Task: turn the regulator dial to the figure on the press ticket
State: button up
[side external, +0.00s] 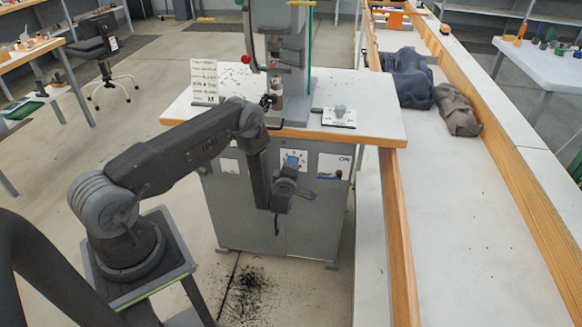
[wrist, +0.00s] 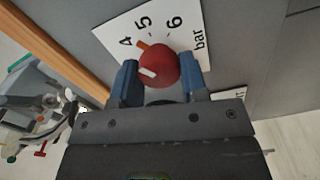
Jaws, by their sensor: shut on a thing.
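The regulator dial (wrist: 165,68) is a red round knob with a white mark, on a white scale plate (wrist: 187,42) reading 4, 5, 6 and "bar". In the side view my gripper (side external: 290,164) is at the press cabinet's front and hides the knob. A white card with several printed lines (side external: 204,82), possibly the ticket, stands on the worktop; I cannot read it.
The press (side external: 284,22) stands on a wood-edged worktop (side external: 375,100) above a grey cabinet (side external: 240,215). A small plate with a grey knob (side external: 338,117) lies at right. A long white bench (side external: 470,230) runs along the right.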

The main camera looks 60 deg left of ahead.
jog(key=shift+n, duration=1.1)
jog(key=o, duration=0.9)
jog(key=v, duration=1.4)
jog(key=shift+w, duration=0.1)
